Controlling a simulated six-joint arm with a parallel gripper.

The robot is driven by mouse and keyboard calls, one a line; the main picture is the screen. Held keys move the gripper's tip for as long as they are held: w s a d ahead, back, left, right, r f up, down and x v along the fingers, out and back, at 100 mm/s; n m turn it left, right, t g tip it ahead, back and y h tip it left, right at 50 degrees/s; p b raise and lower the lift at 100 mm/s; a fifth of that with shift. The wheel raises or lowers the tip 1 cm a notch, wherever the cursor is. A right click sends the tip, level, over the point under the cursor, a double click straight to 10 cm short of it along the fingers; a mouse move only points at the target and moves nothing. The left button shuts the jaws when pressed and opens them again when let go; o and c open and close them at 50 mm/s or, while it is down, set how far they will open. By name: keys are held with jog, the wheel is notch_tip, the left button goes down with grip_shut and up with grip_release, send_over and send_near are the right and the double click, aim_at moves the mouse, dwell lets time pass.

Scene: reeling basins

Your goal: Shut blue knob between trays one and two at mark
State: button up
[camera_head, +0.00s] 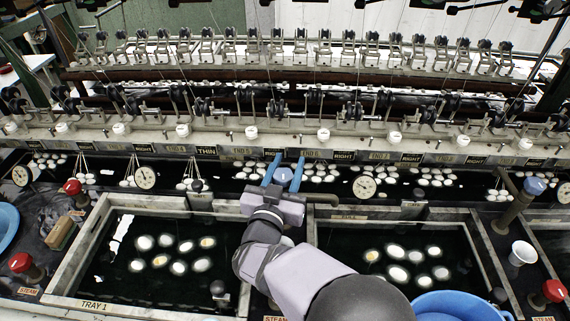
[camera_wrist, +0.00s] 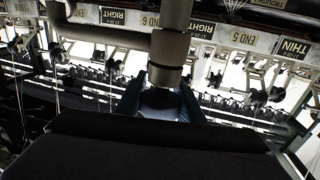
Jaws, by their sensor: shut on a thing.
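My gripper (camera_head: 283,174) is over the gap between tray one (camera_head: 68,252) and the tray to its right (camera_head: 486,262), which I take as tray two. Its two blue fingers are shut around the blue knob (camera_head: 283,178), which shows between them. In the wrist view my gripper (camera_wrist: 160,98) has a finger on each side of the dark knob top (camera_wrist: 160,99), just below the grey pipe collar (camera_wrist: 165,75). The mark and the knob's exact turn cannot be made out; the fingers and wrist hide part of it.
Another blue knob (camera_head: 535,186) stands at the right. Red knobs (camera_head: 72,187) stand near the trays. White cocoons float in both trays and the back trough. A blue basin (camera_head: 455,306) is at front right. The reeling frame with dials (camera_head: 364,188) runs along the back.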

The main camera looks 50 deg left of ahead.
aim_at(283, 177)
jog(key=shift+w+d+m+t+h, duration=0.1)
jog(key=shift+m+t+h, duration=0.3)
jog(key=shift+h, duration=0.1)
jog(key=o, duration=1.1)
jog(key=shift+c, duration=0.2)
jog(key=b+v, duration=0.1)
jog(key=v, duration=0.6)
jog(key=shift+b, duration=0.35)
jog(key=shift+d+r, duration=0.1)
